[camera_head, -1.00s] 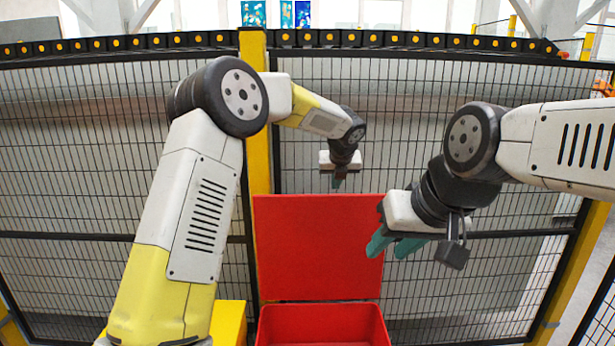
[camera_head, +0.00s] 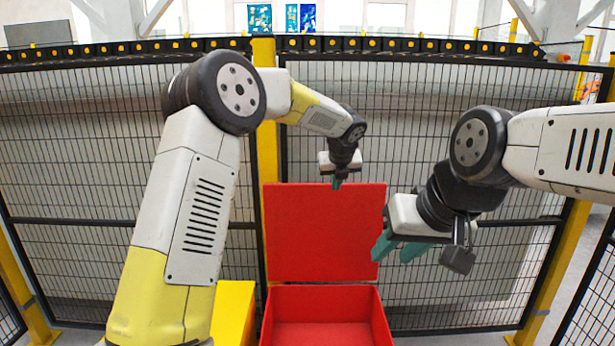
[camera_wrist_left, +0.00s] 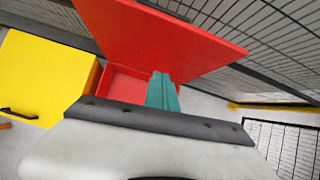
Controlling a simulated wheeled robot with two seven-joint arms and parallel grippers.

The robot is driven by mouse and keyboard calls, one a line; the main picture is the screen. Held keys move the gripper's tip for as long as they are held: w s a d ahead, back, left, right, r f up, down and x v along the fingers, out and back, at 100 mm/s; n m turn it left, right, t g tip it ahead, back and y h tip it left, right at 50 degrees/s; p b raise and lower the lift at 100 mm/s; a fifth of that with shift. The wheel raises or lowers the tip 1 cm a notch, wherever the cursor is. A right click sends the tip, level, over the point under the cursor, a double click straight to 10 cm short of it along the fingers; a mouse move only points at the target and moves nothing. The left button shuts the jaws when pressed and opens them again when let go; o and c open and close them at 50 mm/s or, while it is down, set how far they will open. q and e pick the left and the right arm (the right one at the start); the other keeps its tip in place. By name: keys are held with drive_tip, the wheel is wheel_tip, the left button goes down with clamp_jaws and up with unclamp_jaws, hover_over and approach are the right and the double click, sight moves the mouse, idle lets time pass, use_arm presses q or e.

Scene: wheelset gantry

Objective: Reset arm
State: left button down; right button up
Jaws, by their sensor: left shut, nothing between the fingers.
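My left gripper (camera_head: 337,183) hangs pointing down in the head view, in front of the fence and by the top edge of the red box's raised lid. Its teal fingers are together with nothing between them; they also show in the left wrist view (camera_wrist_left: 163,92). My right gripper (camera_head: 400,250) is at the right of the lid, tilted down and left. Its two teal fingers stand apart with nothing seen between them.
A red box (camera_head: 325,290) with its lid (camera_head: 325,230) up stands low in the middle; its visible floor is bare. A yellow cabinet (camera_head: 235,308) stands to its left; its dark handle shows in the left wrist view (camera_wrist_left: 18,114). A black mesh fence (camera_head: 440,90) with yellow posts runs behind.

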use_arm(q)
drive_tip(key=s+a+r+n, duration=0.4)
drive_tip(key=s+a+n, duration=0.5)
drive_tip(key=s, duration=0.1)
drive_tip(key=s+a+r+n, duration=0.5)
drive_tip(key=s+a+n, duration=0.35)
drive_tip(key=s, duration=0.25)
drive_tip(key=s+a+f+n+h, duration=0.1)
drive_tip(key=s+a+f+n, duration=0.1)
drive_tip(key=s+n, duration=0.6)
drive_tip(key=s+a+f+n+h, duration=0.1)
drive_tip(key=s+a+f+n, duration=0.1)
drive_tip(key=s+n, duration=0.6)
drive_tip(key=s+a, duration=0.1)
drive_tip(key=s, duration=0.2)
drive_tip(key=shift+s+f+g, duration=0.15)
drive_tip(key=shift+f+g, duration=0.15)
drive_tip(key=shift+g, duration=0.1)
